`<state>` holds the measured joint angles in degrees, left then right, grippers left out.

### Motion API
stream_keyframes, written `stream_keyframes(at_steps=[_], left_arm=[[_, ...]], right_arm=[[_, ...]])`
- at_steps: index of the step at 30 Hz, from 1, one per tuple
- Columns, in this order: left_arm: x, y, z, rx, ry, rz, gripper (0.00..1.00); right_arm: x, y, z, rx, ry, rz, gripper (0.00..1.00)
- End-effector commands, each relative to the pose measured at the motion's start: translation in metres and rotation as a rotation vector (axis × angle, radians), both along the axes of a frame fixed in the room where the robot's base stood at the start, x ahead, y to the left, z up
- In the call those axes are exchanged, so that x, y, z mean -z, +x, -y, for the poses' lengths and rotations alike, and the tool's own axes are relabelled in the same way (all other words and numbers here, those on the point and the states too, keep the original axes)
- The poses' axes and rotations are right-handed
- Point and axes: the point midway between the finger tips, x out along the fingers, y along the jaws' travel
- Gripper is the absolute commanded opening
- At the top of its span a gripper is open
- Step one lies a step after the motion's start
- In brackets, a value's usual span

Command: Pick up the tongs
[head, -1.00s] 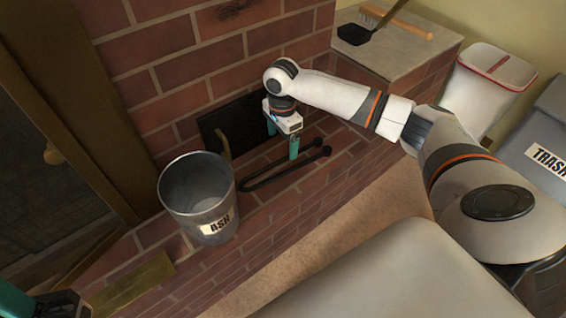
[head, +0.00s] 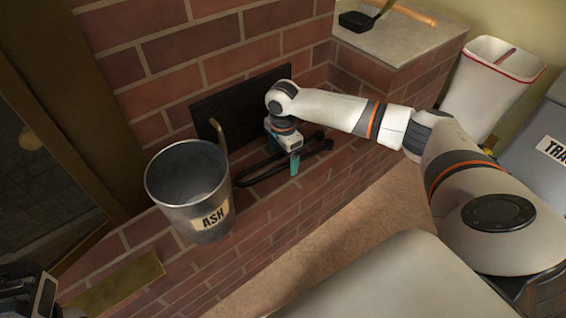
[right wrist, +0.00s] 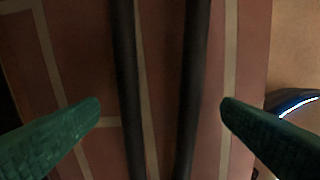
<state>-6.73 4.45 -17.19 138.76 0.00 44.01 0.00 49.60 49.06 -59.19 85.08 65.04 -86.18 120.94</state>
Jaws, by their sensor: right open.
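The black tongs (head: 258,176) lie on the brick ledge, right of the ash bucket, with their two long arms pointing toward the upper right. My right gripper (head: 287,163) is directly over them, pointing down. In the right wrist view both dark arms of the tongs (right wrist: 187,90) run between the open green fingers of my right gripper (right wrist: 160,108); no finger visibly touches them. Part of the tongs is hidden by the gripper in the head view. My left gripper (head: 30,290) shows only in part at the lower left corner.
A metal bucket labelled ASH (head: 190,205) stands on the ledge to the left, close to the tongs. The brick wall with a black panel (head: 235,105) rises behind. A black brush or shovel (head: 360,20) lies on the stone top. A white bin (head: 490,90) and grey trash bin (head: 540,140) stand right.

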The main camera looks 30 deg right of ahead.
Motion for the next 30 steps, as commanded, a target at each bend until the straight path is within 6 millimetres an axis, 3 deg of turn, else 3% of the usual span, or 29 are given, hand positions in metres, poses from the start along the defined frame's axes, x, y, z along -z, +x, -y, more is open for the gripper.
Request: stream_keyframes(at_steps=[4,15,25,30], left_arm=[[-0.001,0.000,0.000,0.000,0.000,-0.001,0.36],[0.000,0.000,0.000,0.000,0.000,0.000,0.36],[-0.003,0.000,0.000,0.001,-0.002,0.002,0.36],[0.000,-0.002,-0.001,0.002,-0.002,-0.035,0.36]], right_arm=[[-0.001,0.000,0.000,0.000,0.000,0.000,0.86],[-0.001,0.000,0.000,0.000,0.000,0.000,0.26],[-0.006,0.001,0.000,-0.001,0.000,0.002,0.26],[-0.024,0.001,0.000,0.000,0.002,0.004,0.26]])
